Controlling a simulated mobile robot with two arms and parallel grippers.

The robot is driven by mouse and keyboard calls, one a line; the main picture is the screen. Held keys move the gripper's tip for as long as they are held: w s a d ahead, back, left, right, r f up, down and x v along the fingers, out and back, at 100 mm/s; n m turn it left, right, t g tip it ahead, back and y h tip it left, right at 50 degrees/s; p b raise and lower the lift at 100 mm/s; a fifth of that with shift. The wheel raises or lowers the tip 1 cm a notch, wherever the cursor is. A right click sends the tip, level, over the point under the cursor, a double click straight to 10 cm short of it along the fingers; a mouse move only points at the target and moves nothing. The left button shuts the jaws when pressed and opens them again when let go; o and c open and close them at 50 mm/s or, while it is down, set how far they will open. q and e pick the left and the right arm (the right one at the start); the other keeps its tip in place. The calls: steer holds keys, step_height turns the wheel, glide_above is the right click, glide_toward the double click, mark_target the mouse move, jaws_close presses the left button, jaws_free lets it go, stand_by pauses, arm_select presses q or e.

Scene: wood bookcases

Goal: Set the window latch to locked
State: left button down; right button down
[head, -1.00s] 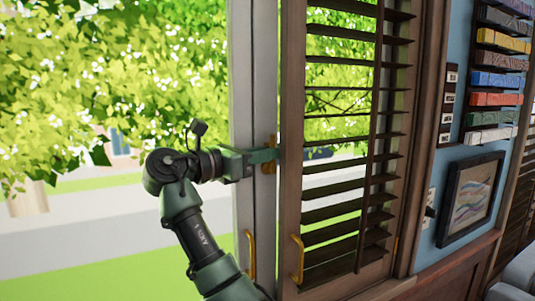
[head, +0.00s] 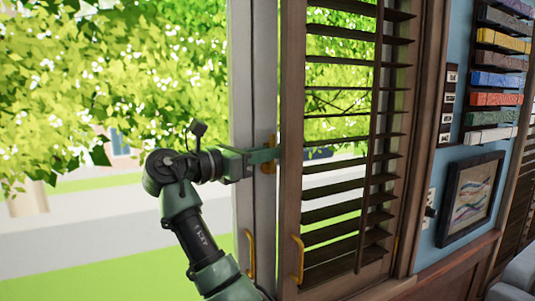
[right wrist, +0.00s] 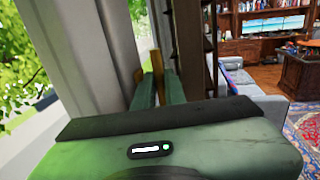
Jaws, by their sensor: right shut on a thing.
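The window latch (head: 268,166) is a small brass piece on the grey window frame (head: 243,80), beside the brown shutter. My right gripper (head: 275,154) reaches in from the left and is shut on the latch; its fingers cover part of it. In the right wrist view the two green fingers (right wrist: 156,88) close around the upright brass latch (right wrist: 157,66). The exact angle of the latch is hard to tell. My left gripper is not in view.
A brown slatted shutter (head: 348,150) stands right of the latch. Brass handles (head: 251,255) and (head: 297,258) sit lower down on the window and the shutter. A framed picture (head: 470,198) hangs on the right wall. Outside the glass are leaves and grass.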

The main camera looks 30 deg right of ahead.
steer(key=shift+f, duration=0.15)
steer(key=shift+a+f+n+t+h+b, duration=0.35)
steer(key=shift+h+b, duration=0.35)
steer(key=shift+h, duration=0.4)
steer(key=shift+a+f+n+t+h+b, duration=0.2)
steer(key=shift+a+n+t+h+b, duration=0.15)
steer(key=shift+h+b, duration=0.55)
steer(key=shift+a+f+n+t+h+b, duration=0.25)
steer(key=shift+a+h+b, duration=0.2)
steer(key=shift+h, duration=0.85)
steer(key=c, duration=1.8)
jaws_free()
steer(key=shift+b+v, duration=1.6)
steer(key=shift+v, duration=2.35)
steer(key=shift+w, duration=0.1)
